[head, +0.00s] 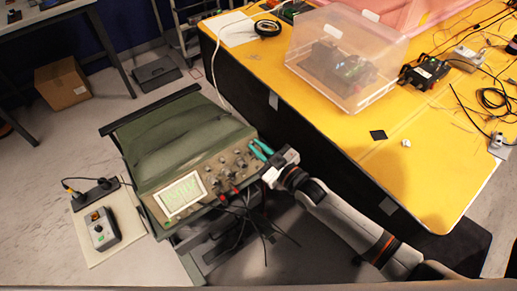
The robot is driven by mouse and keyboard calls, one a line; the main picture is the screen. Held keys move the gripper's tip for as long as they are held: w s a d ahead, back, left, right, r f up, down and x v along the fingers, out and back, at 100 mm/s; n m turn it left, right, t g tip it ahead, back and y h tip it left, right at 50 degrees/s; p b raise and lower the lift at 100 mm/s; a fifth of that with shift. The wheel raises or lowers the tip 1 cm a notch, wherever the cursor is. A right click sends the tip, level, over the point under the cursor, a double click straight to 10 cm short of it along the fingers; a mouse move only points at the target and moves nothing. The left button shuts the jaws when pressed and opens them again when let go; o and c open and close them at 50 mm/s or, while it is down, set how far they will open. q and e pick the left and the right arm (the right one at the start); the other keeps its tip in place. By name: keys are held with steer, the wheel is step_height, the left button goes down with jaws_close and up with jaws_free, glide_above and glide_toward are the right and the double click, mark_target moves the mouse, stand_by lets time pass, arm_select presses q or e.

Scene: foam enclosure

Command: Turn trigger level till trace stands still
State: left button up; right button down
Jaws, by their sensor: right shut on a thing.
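A green oscilloscope (175,135) stands on a cart at left of centre, its front panel facing the lower right. Its lit screen (183,193) shows a green trace; a single frame cannot tell whether the trace moves. Several knobs (222,160) sit on the panel to the right of the screen. My right gripper (260,149) has teal fingers at the panel's right end, shut on a small knob there that the fingers mostly hide. I cannot read the knob's label. My left gripper is out of view.
Black leads (245,212) hang from the panel's lower edge, left of my right gripper. A yellow table (430,150) with a clear plastic box (345,55) stands at the right. A control box (101,232) lies on a board at the lower left.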

steer(key=n+g, duration=0.1)
steer(key=n, duration=0.2)
steer(key=shift+w+d+n+y, duration=0.1)
steer(key=shift+n+y, duration=0.2)
steer(key=n+g, duration=0.1)
steer(key=n, duration=0.2)
steer(key=shift+w+d+r, duration=0.1)
steer(key=shift+r, duration=0.05)
steer(key=n+p, duration=0.1)
steer(key=n, duration=0.1)
steer(key=n+g+p, duration=0.1)
steer(key=n, duration=0.1)
steer(key=shift+r+g, duration=0.2)
steer(key=shift+g, duration=0.1)
steer(key=shift+n+g+p, duration=0.3)
steer(key=shift+n+p, duration=0.4)
steer(key=shift+n, duration=0.6)
steer(key=shift+f+n, duration=0.1)
steer(key=shift+n, duration=0.2)
steer(key=c, duration=1.5)
jaws_free()
steer(key=shift+o, duration=0.2)
